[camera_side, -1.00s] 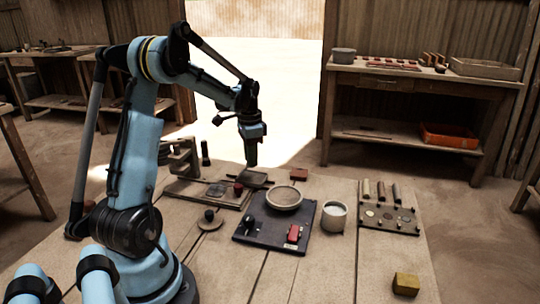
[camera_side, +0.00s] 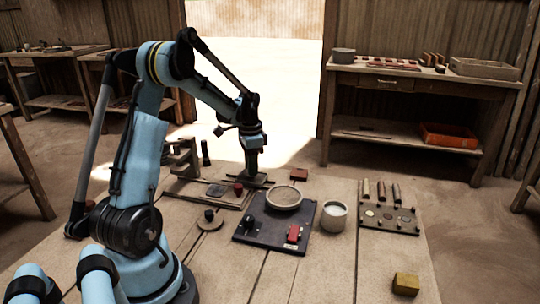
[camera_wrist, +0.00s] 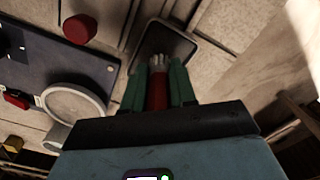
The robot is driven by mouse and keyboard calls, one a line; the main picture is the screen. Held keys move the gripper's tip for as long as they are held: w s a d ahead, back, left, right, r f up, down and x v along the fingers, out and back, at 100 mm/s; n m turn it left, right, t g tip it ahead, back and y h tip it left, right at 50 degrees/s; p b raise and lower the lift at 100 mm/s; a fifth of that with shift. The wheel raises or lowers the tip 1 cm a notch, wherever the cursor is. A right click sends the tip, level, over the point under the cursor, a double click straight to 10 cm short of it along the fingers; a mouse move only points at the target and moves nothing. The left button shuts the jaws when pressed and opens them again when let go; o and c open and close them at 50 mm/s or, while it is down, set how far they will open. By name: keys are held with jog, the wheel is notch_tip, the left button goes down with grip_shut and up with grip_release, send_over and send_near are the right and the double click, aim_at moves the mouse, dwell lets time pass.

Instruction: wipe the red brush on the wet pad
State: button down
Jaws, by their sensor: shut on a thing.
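My gripper (camera_wrist: 159,88) is shut on the red brush (camera_wrist: 157,92), whose red handle shows between the green fingers in the wrist view. The brush's pale bristles point out beyond the fingertips, over the wet pad (camera_wrist: 178,42), a dark rectangle with a light rim. In the side view my gripper (camera_side: 251,172) is low over the pad (camera_side: 263,181), pointing down, and hides part of it. The brush cannot be made out there. I cannot tell whether the bristles touch the pad.
A dark board (camera_side: 262,237) with a round dish (camera_side: 285,198) and a red block (camera_side: 294,233) lies in front. A red knob (camera_side: 238,188) stands close by the pad. A pale cup (camera_side: 334,215) and a yellow block (camera_side: 406,284) are to the right.

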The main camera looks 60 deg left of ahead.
jog(key=shift+f, duration=0.55)
dwell(1.5)
jog(key=shift+r, duration=3.55)
